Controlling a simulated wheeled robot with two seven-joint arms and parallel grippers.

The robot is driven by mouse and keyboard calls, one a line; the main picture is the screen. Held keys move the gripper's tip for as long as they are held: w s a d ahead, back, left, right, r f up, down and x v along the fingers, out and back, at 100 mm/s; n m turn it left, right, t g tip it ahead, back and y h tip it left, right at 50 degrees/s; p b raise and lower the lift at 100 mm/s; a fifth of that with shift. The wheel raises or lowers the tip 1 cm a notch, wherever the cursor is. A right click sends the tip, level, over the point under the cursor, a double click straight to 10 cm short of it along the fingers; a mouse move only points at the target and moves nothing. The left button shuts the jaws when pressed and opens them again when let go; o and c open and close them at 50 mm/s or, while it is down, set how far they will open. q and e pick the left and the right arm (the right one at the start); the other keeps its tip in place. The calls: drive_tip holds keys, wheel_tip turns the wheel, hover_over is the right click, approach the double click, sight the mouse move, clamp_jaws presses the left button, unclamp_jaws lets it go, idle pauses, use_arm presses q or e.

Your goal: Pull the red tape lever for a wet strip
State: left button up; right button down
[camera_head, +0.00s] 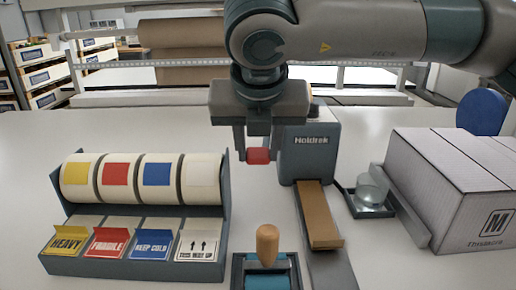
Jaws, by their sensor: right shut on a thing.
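The tape dispenser (318,150) is a grey machine marked "Holdrek", standing right of the middle of the table. Its red lever (258,156) sticks out on the left side. A brown tape strip (319,215) lies along the dispenser's front chute. My right gripper (258,155) points down beside the dispenser, shut on the red lever's end, with a finger on each side of it. The arm and gripper hide part of the dispenser's top left. My left gripper is not in view.
A label holder (222,225) with several label rolls stands at left. A wooden-handled tool (267,245) sits in a tray at front. A glass jar (371,190) stands between the dispenser and a white carton (455,190). A brown paper roll (182,45) is behind.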

drive_tip(key=shift+s+f, duration=0.1)
drive_tip(key=shift+f, duration=0.15)
drive_tip(key=c, duration=1.2)
unclamp_jaws()
drive_tip(key=shift+r, duration=0.1)
drive_tip(key=shift+r, duration=0.1)
